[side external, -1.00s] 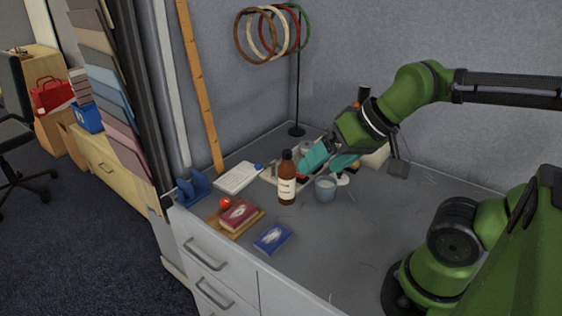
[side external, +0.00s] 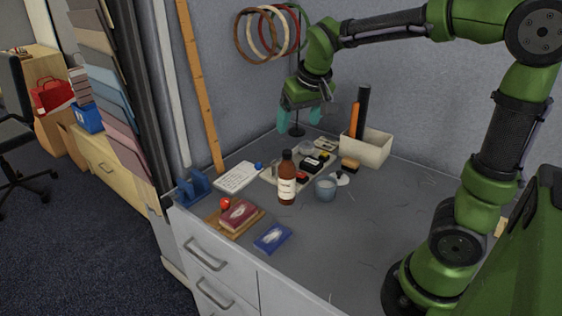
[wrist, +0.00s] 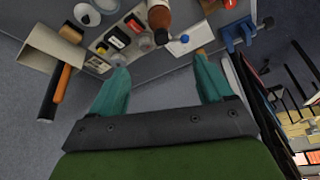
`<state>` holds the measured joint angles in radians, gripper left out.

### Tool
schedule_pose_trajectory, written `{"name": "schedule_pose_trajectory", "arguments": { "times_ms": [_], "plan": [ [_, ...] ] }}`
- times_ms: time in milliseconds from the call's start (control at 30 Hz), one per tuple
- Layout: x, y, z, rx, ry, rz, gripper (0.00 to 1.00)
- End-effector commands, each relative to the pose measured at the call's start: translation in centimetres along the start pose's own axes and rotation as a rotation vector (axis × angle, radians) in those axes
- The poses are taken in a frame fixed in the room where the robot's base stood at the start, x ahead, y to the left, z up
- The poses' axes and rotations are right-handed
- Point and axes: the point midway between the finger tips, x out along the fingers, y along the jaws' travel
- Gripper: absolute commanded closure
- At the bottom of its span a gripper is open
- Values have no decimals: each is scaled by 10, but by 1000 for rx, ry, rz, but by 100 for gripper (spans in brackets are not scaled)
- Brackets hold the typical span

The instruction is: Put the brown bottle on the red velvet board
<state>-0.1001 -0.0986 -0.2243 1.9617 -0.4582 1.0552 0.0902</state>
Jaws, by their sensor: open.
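In the wrist view the bottle (wrist: 158,14) is at the top edge, partly cut off. The red velvet board (side external: 238,214) appears as a dark red block with a pale mark, on a wooden board (side external: 215,222) at the table's front left. My gripper (side external: 299,117) is open and empty, raised above the back of the table, behind the bottle and clear of it. Its teal fingers (wrist: 160,75) are spread in the wrist view.
A similar blue block (side external: 272,238) lies right of the red one, and a red ball (side external: 225,203) sits behind it. A tray of small items (side external: 270,175), a white keypad (side external: 239,177) and a cream box (side external: 367,148) stand behind. The front right table is clear.

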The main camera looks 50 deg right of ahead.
Motion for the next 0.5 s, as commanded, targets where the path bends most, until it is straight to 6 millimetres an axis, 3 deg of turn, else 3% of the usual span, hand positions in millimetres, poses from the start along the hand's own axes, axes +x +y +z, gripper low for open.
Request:
{"name": "schedule_pose_trajectory", "arguments": {
  "times_ms": [300,500],
  "plan": [
    [70,0,4,3,-11,2,20],
    [101,0,4,3,-8,0,20]
  ]
}}
